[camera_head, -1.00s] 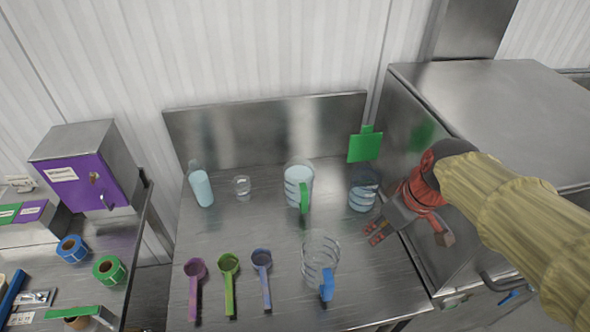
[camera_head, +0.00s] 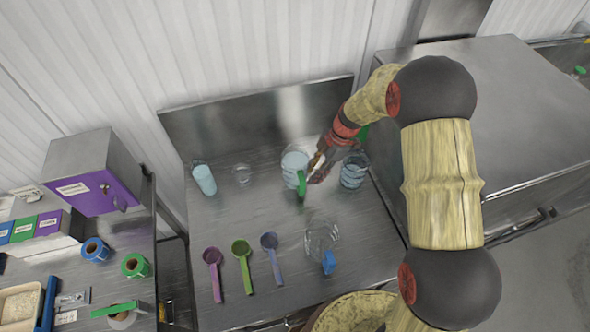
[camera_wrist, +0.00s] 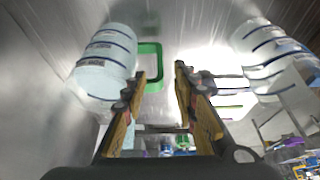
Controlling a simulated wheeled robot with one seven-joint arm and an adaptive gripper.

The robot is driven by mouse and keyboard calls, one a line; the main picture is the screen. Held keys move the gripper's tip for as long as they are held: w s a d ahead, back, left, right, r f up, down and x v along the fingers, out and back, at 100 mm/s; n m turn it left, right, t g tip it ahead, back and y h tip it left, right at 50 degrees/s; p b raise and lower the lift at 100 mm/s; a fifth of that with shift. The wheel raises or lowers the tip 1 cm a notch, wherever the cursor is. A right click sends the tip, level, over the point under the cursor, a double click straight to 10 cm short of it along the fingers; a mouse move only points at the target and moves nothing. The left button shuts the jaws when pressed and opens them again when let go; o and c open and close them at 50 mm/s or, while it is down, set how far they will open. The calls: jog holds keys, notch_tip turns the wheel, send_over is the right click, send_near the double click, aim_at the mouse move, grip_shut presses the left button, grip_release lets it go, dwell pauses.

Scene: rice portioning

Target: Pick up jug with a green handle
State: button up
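The jug with a green handle (camera_head: 292,163) stands upright on the steel table, clear with pale blue contents. Its green handle (camera_head: 301,186) points toward the front. In the wrist view the jug (camera_wrist: 105,62) is at the left and the handle (camera_wrist: 157,52) shows as a green loop at the fingertips. My gripper (camera_head: 313,170) is just right of the handle in the head view. In the wrist view my gripper (camera_wrist: 160,75) is open, with the handle between the fingers, nearer the left one. Whether a finger touches it cannot be told.
Another jug with pale contents (camera_head: 354,171) stands close to the right of my gripper. An empty jug with a blue handle (camera_head: 321,240) stands in front. A bottle (camera_head: 204,181) and small glass (camera_head: 241,174) are left. Purple (camera_head: 213,270), green (camera_head: 243,265) and blue (camera_head: 272,258) scoops lie front left.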

aim_at(303, 188)
jog(key=p+x, duration=0.1)
jog(key=x, duration=0.8)
jog(key=shift+a+f, duration=0.1)
jog(key=shift+f, duration=0.25)
jog(key=shift+c, duration=0.6)
grip_shut()
jog(key=shift+w+r, duration=0.1)
dwell(0.4)
